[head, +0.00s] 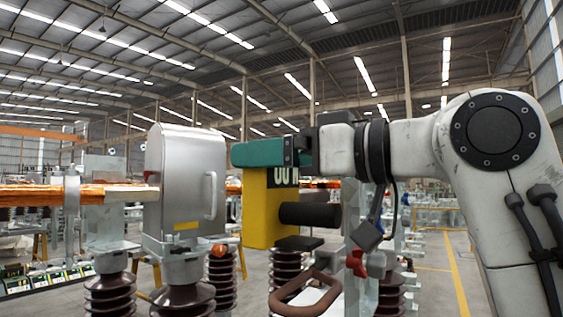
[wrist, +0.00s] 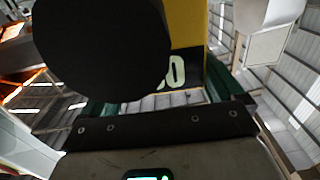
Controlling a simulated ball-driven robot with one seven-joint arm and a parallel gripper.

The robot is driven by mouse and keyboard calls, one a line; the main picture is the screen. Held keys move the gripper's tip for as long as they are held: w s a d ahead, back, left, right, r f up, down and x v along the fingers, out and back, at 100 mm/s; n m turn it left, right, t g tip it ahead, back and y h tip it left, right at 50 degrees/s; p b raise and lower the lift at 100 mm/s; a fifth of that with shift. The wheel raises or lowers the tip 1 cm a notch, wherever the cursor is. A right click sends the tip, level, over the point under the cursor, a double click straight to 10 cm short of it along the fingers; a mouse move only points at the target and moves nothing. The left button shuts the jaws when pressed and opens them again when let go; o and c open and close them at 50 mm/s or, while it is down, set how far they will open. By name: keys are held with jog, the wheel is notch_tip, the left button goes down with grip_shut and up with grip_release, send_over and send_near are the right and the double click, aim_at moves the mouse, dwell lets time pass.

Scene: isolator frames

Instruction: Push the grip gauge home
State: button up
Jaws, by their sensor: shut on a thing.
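The grip gauge (head: 262,215) is a yellow block with a dark display showing pale digits and a black cylindrical handle (head: 310,215) pointing right. My gripper (head: 240,153) has teal fingers and reaches in from the right at the top of the yellow block. It is shut on the gauge. In the wrist view the yellow body (wrist: 188,22) lies between the dark green fingers, and the round black handle end hides much of it. The gauge's left side faces a grey metal housing (head: 180,185), with a narrow gap in the picture. Its far side is hidden.
The housing has a side handle and stands on a brown ribbed insulator (head: 185,298). More insulators stand below the gauge. A brown loop handle (head: 287,303) and a red lever (head: 356,263) are low in front. Orange bars (head: 110,196) run left. Open floor lies at the right.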

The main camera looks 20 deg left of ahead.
jog(key=shift+s+a+b, duration=0.2)
jog(key=shift+s+b, duration=0.2)
jog(key=shift+s, duration=0.85)
jog(key=shift+s+a+b, duration=0.15)
jog(key=shift+s+b, duration=0.2)
jog(key=shift+s, duration=0.85)
jog(key=shift+r+p, duration=0.1)
jog(key=shift+p, duration=0.3)
dwell(0.6)
